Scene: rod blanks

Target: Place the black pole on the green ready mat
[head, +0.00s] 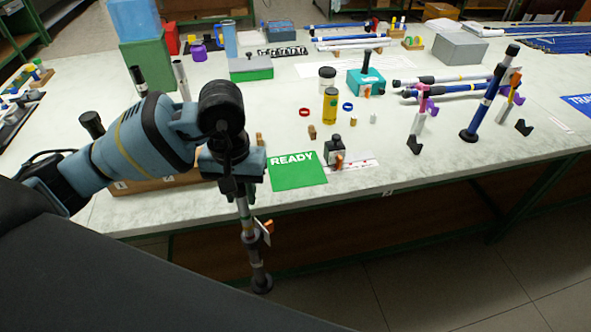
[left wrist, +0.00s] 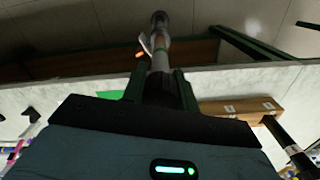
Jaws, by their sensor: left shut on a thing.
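My left gripper (head: 238,187) points downward at the front edge of the table and is shut on the black pole (head: 250,240). The pole hangs roughly upright, slightly tilted, with a dark foot at its lower end, grey bands, an orange clip and a white tag. It appears in front of the table edge, over the floor. In the left wrist view the pole (left wrist: 159,50) extends away from between the fingers (left wrist: 160,90). The green ready mat (head: 298,172) lies just right of the gripper, bare where it shows; its left part is hidden. My right gripper is not in view.
A cardboard box (head: 150,184) is left of the gripper. A blue pole (head: 488,100) stands at the right among clip stands. Small wooden blocks and a yellow jar (head: 330,105) are behind the mat.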

